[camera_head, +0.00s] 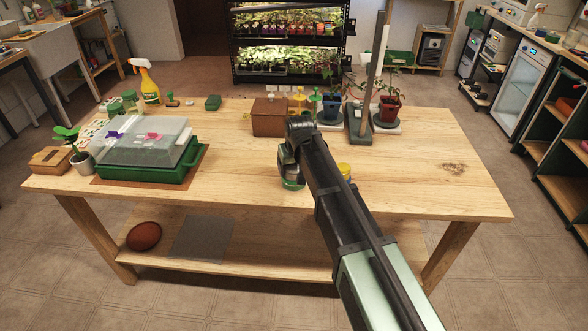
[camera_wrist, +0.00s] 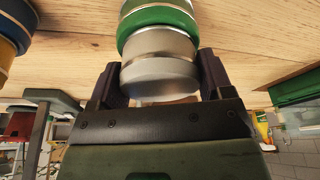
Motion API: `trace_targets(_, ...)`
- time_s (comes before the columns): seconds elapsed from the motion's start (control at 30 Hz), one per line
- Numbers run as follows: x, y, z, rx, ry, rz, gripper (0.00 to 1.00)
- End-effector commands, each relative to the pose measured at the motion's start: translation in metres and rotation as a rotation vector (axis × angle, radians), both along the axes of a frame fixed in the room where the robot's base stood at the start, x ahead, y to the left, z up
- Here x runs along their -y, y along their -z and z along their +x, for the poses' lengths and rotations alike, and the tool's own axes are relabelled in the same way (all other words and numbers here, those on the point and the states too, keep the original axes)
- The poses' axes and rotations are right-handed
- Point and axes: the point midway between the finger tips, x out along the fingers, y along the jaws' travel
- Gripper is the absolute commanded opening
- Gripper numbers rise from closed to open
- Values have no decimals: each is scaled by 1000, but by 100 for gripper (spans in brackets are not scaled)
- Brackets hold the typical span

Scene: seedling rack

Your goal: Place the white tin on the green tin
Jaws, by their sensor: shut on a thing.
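The white tin (camera_wrist: 158,78), pale with a silvery band, sits between the two fingers of my gripper (camera_wrist: 160,66) in the wrist view. My gripper is shut on it. The green tin (camera_wrist: 158,18) is right against the white tin in that view, which is upside down, so the white tin is directly above it. They look in line and touching, though a thin gap cannot be ruled out. In the head view the green tin (camera_head: 291,185) stands on the table under my gripper (camera_head: 289,165), and my arm hides much of both tins.
A tin with a yellow top (camera_head: 345,169) stands just right, partly behind my arm. A brown box (camera_head: 269,118) and potted plants (camera_head: 389,107) stand behind. A green tray with a clear cover (camera_head: 145,172) is at left. The table's right side (camera_head: 430,180) is clear.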

Motion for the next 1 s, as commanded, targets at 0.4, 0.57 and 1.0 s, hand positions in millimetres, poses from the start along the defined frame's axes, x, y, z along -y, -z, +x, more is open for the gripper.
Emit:
trace_targets(0.4,0,2,0,0,0,0,99)
trace_targets(0.57,0,-3,0,0,0,0,99)
trace_targets(1.0,9,-100,-23,0,0,0,99)
